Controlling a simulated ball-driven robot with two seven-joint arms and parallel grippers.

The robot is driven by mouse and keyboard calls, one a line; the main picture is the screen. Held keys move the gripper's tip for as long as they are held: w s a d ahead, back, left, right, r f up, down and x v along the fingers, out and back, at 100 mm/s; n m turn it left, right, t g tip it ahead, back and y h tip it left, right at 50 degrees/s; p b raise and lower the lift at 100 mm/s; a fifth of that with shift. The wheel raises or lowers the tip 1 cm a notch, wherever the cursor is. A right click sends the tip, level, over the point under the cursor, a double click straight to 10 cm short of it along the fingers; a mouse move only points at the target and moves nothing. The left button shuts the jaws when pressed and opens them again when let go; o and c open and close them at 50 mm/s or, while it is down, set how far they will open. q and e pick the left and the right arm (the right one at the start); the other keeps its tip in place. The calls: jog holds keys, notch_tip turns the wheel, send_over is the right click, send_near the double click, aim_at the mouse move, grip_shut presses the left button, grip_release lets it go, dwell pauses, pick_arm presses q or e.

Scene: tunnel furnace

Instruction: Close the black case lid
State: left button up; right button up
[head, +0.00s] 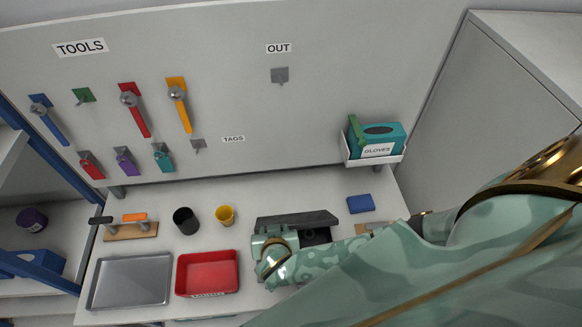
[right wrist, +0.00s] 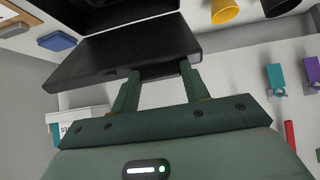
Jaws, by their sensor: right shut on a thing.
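The black case (head: 316,237) stands on the worktop, right of the yellow cup. Its lid (head: 297,220) is raised at the back, so the dark inside shows. The lid also fills the upper middle of the right wrist view (right wrist: 120,50). My right gripper (head: 267,240) reaches over the case from the right, and my forearm hides much of the case's front. In the right wrist view, the gripper's two fingers (right wrist: 160,72) sit at the lid's edge, shut on it. My left gripper is not in view.
A yellow cup (head: 225,215), a black cup (head: 186,221) and a red tray (head: 207,274) stand left of the case. A metal tray (head: 130,281) lies farther left. A blue block (head: 360,204) lies to the right. A glove box (head: 378,140) hangs on the back wall.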

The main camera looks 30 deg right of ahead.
jog(key=s+a+f+t+b, duration=0.1)
jog(key=s+f+b, duration=0.1)
jog(key=f+b, duration=0.2)
jog(key=s+a+f+t+h+b, duration=0.1)
jog(key=f+b, duration=0.4)
jog(key=b, duration=0.5)
jog(key=s+a+f+t+h+b, duration=0.1)
jog(key=s+f+t+b, duration=0.2)
jog(key=b, duration=0.4)
jog(key=shift+s+a+f, duration=0.2)
jog(key=shift+s+f, duration=0.25)
jog(key=shift+f, duration=0.15)
jog(key=shift+s+a+f, duration=0.15)
jog(key=shift+s+f, duration=0.3)
jog(key=shift+f, duration=0.1)
jog(key=shift+f+t+h+b, duration=0.15)
jog(key=shift+t+h+b, duration=0.15)
jog(key=shift+b, duration=0.1)
jog(key=o, duration=0.6)
jog(key=shift+s, duration=0.1)
jog(key=shift+o, duration=0.2)
jog(key=shift+a, duration=0.1)
